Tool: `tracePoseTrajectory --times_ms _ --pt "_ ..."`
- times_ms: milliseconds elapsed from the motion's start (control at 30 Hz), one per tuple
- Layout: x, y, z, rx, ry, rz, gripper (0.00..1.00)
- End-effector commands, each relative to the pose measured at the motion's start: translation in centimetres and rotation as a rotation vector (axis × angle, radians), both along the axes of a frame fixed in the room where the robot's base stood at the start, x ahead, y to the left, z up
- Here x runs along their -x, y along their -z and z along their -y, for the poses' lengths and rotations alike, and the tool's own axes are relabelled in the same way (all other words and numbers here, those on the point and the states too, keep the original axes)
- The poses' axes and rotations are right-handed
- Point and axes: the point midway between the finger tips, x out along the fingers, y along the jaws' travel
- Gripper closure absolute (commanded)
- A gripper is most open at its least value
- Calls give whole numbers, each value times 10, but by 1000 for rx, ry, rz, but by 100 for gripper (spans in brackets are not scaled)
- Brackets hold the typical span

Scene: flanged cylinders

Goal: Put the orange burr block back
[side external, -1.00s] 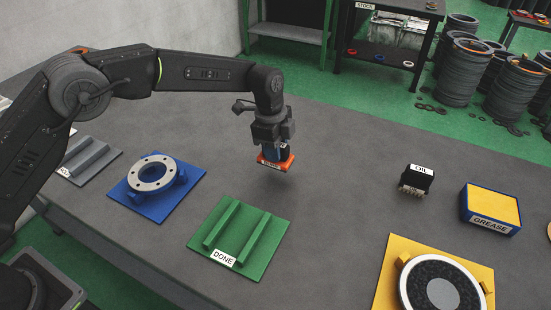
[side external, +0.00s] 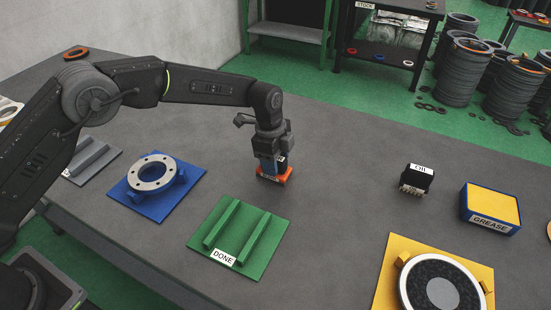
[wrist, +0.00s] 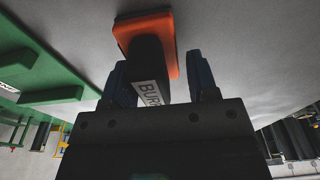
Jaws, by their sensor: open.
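The orange burr block (side external: 275,176) rests on the grey table behind the green DONE tray. It has an orange base and a dark upper part with a "BUR" label, which shows in the wrist view (wrist: 147,70). My gripper (side external: 270,160) is right over it. The jaws are open.
The green DONE tray (side external: 238,232) with two rails is empty in front. A flanged ring (side external: 152,173) sits on a blue fixture at left. The OIL block (side external: 416,179), GREASE box (side external: 491,207) and yellow plate (side external: 393,270) stand at right. Table around the block is clear.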

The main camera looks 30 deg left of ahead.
Motion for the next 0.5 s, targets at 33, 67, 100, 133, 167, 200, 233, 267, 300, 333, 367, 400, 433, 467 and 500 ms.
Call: tracePoseTrajectory --times_ms 33,67,100,133,167,200,233,267,300,333,367,400,433,467,500 --pt "1 1 0 -1 0 -2 46" --pt "1 1 0 -1 0 -2 46" --pt "1 1 0 -1 0 -2 46" --pt "1 1 0 -1 0 -2 46" --pt "1 0 0 -1 0 -2 46" --pt "1 -1 0 -1 0 -2 46" --pt "0 -3 0 -1 0 -1 46" --pt "0 -6 0 0 0 -1 46" --pt "0 -11 -1 0 0 0 46" --pt "0 -15 -1 0 0 0 46" --pt "0 -20 -2 0 0 2 46" --pt "0 -28 -3 1 0 3 46" --pt "0 -34 -4 1 0 2 46" --pt "-1 -40 -4 1 0 3 46" --pt "-1 -50 -5 1 0 3 46"
